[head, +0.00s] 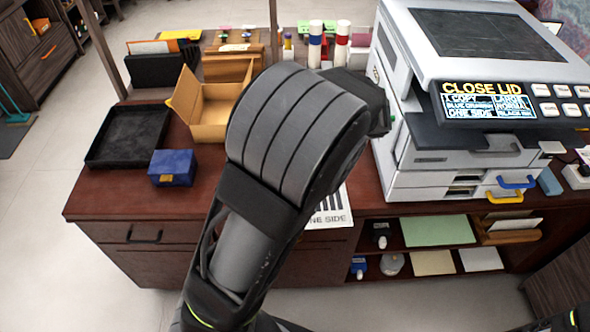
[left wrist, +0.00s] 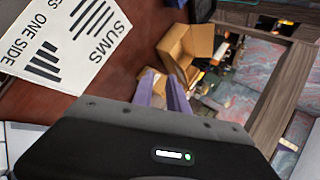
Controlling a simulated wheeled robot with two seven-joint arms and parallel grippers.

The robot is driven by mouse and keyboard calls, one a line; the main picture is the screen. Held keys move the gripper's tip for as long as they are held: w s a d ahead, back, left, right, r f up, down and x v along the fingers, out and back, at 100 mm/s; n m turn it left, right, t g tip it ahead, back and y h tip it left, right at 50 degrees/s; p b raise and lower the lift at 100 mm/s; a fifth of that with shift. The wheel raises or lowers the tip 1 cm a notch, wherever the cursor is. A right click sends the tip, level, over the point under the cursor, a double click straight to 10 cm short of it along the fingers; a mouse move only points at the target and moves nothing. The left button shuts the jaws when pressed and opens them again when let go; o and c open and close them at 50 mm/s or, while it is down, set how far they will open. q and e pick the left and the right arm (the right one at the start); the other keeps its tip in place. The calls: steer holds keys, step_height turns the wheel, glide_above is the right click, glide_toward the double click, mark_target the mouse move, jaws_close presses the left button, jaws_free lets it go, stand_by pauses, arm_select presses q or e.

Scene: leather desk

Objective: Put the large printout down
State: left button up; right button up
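The large printout (head: 332,212) is a white sheet with dark bars and the words "ONE SIDE". In the head view it shows at the desk's front edge, with much of it hidden behind my left arm. In the left wrist view the printout (left wrist: 68,42) appears at upper left, reading "SUMS" and "ONE SIDE", over the red-brown desk. My left gripper (left wrist: 162,80) has its two pale purple fingers close together, apart from the sheet in that view. The head view hides these fingers behind the arm. My right gripper is not in view.
An open cardboard box (head: 208,108), a blue box (head: 172,168) and a black tray (head: 126,137) stand on the desk's left. A copier (head: 408,90) reading "CLOSE LID" stands at right. Shelves below it hold papers (head: 436,231). The desk's front left (head: 130,200) is clear.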

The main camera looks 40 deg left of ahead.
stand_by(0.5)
arm_select(q)
steer(key=d+f+m+t+h, duration=0.25)
steer(key=d+f+h, duration=0.55)
steer(key=d+f, duration=1.05)
steer(key=s+d+f+n+g+h+b, duration=0.2)
steer(key=s+d+f, duration=0.3)
steer(key=s+f, duration=0.5)
steer(key=s+d+f+n+g+h+b, duration=0.2)
steer(key=s+d+f+n+h, duration=0.1)
steer(key=s+f, duration=0.7)
steer(key=s+d+n, duration=0.1)
steer(key=s+d, duration=0.1)
steer(key=s, duration=0.1)
steer(key=shift+d+n+h, duration=0.35)
steer(key=shift+d+h, duration=0.05)
